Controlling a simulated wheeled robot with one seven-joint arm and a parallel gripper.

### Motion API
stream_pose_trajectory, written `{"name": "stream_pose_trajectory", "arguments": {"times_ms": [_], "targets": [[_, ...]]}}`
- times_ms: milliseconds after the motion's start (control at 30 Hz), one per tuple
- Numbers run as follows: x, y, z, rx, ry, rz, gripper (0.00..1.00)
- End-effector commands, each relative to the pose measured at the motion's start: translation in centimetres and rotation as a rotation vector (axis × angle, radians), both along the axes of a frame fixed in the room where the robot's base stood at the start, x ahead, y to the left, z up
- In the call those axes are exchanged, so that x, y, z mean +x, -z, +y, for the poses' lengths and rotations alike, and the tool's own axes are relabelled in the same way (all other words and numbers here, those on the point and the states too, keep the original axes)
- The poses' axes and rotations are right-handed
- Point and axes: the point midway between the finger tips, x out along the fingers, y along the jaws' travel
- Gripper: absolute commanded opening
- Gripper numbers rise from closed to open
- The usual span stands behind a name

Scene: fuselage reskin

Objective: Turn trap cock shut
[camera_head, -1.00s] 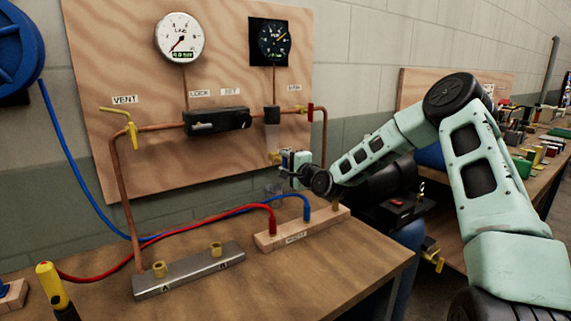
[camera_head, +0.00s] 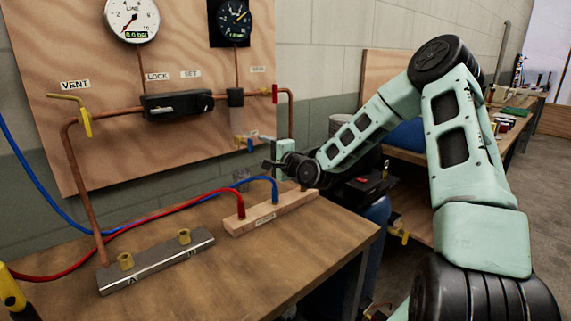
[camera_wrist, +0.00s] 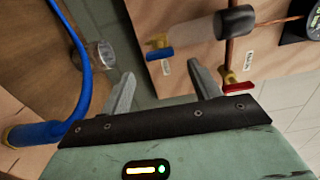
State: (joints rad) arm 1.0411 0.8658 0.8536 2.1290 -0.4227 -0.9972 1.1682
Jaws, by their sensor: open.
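The trap (camera_head: 236,117) hangs below the copper line on the plywood board, with a dark cap and a pale clear bowl. Its brass cock (camera_head: 240,139) with a small blue handle (camera_head: 250,145) is at the bottom. In the wrist view the blue handle (camera_wrist: 160,54) lies just beyond the fingertips, roughly in line with the bowl (camera_wrist: 190,35). My gripper (camera_head: 270,164) is just below and right of the cock in the head view. In the wrist view my gripper (camera_wrist: 162,74) is open and empty, fingers spread, the handle ahead between them; contact does not show.
A red-handled valve (camera_head: 275,94) is right of the trap; its red handle also shows near my right finger in the wrist view (camera_wrist: 238,86). Blue (camera_head: 274,185) and red hoses stand in a wooden block (camera_head: 270,213) below. The yellow vent valve (camera_head: 85,121) is at left.

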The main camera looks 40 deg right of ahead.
Motion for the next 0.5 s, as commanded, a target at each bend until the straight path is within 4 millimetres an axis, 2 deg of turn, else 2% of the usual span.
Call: {"name": "stream_pose_trajectory", "arguments": {"times_ms": [100,300,500], "targets": [[-3.0,0.1,-0.2,-0.002,0.002,0.001,0.62],[-7.2,0.1,-0.3,-0.001,0.002,0.001,0.62],[-9.6,0.0,-0.4,0.000,0.001,0.001,0.62]]}}
